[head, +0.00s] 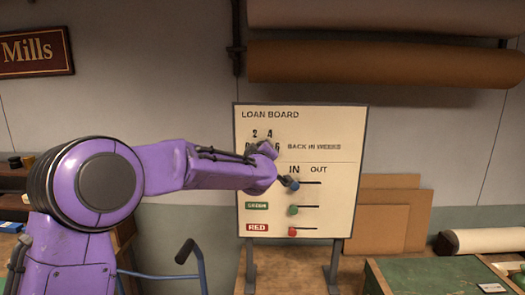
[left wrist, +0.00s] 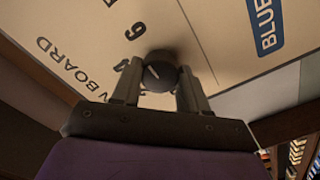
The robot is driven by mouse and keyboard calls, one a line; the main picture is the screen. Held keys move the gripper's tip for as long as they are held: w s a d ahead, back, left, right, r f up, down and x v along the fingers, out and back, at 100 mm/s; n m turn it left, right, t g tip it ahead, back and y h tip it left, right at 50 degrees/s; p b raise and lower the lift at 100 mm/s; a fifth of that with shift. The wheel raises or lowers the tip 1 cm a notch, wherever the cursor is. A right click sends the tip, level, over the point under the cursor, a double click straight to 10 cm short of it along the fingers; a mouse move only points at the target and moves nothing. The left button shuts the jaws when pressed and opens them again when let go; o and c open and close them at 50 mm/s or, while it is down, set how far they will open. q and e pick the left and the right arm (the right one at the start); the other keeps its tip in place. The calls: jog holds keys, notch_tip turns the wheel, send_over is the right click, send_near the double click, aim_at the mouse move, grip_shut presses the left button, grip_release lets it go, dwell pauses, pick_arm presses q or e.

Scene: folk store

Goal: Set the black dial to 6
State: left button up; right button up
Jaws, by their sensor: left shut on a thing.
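The black dial (left wrist: 160,72) is on the cream loan board (head: 350,150), beside printed numerals. In the left wrist view it sits between the two fingers of my left gripper (left wrist: 158,82), which is shut on it. A short white mark shows on the dial's face; I cannot tell exactly which numeral it points to. The numeral 6 (left wrist: 138,30) and a 4 (left wrist: 122,63) show near the dial. My right gripper is not in view.
Below the dial are sliders with a blue knob (head: 294,185), a green knob (head: 293,210) and a red knob (head: 292,232), close under my left wrist. Brown panels (head: 385,215) lean right of the board. Large rolls (head: 380,64) hang above.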

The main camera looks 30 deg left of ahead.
pick_arm(q)
jog(key=shift+a+r, duration=0.1)
jog(key=shift+r, duration=0.3)
jog(key=o, duration=1.1)
jog(key=shift+c, duration=0.2)
jog(key=shift+a+f, duration=0.1)
jog(key=shift+f, duration=0.1)
